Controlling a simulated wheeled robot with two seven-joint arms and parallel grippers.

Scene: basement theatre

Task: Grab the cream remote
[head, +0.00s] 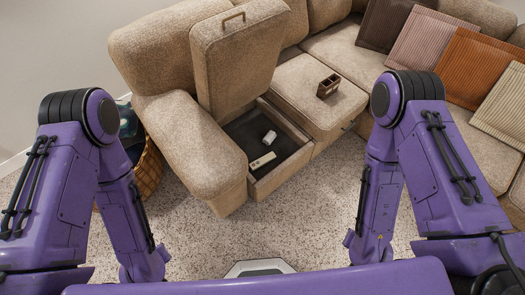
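The cream remote (262,160) lies flat in the open storage compartment (293,163) of the sofa, near the front. It is a small, pale, elongated shape. A small white object (269,137) lies behind it on the dark compartment floor. Both of my arms come in from the sides and bend down toward the bottom of the picture. Neither gripper can be made out in the head view, and nothing of mine is at the remote.
The tan sofa (190,130) has its seat lid (240,60) raised behind the compartment. A brown wooden caddy (328,86) stands on the adjoining seat. Several cushions lean at the right. A wicker basket (149,180) stands left of the sofa. Speckled carpet (290,225) in front is clear.

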